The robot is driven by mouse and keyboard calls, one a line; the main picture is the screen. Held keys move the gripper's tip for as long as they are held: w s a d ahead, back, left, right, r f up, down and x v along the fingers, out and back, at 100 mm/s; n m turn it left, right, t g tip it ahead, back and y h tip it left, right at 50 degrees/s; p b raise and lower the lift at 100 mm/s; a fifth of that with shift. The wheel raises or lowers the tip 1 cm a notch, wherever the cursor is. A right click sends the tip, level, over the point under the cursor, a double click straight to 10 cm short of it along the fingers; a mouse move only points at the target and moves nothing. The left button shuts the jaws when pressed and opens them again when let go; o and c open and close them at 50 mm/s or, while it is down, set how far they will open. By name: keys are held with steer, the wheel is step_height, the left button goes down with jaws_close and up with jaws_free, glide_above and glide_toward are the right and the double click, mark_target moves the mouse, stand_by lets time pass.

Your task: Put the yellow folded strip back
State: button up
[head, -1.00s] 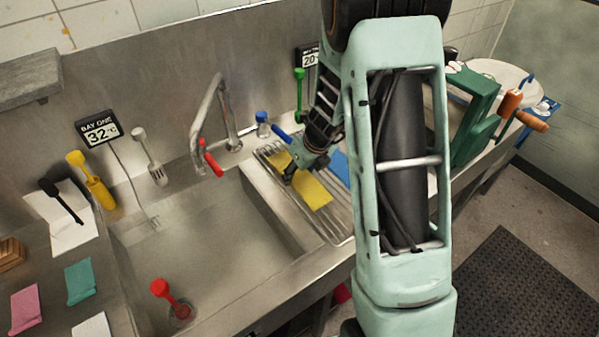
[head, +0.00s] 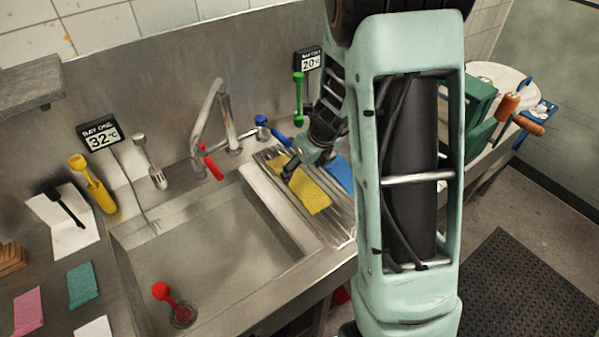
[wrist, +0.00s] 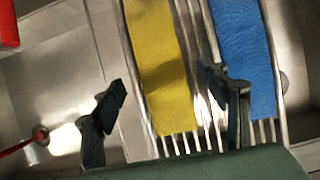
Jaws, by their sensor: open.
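The yellow folded strip (head: 305,188) lies flat on the ribbed metal drainer beside the sink basin. In the wrist view the yellow strip (wrist: 163,65) runs lengthwise on the rack bars, its near end between my two fingers. My gripper (head: 303,172) is just above it in the head view, partly covering its far end. In the wrist view my gripper (wrist: 170,100) is open and empty, one finger left of the strip and the other right of it, near the blue strip (wrist: 245,55). The blue strip (head: 339,172) lies parallel on the same drainer, partly hidden by my arm.
The sink basin (head: 215,255) lies left of the drainer, with a red-handled plug (head: 162,292) in it. A faucet (head: 208,125) stands behind. Pink (head: 28,311) and teal (head: 82,284) strips lie on the left counter. Green clamp-like equipment (head: 480,105) stands right of my arm.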

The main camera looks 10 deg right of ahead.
steer(key=p+v, duration=0.1)
steer(key=v, duration=0.6)
stand_by(0.3)
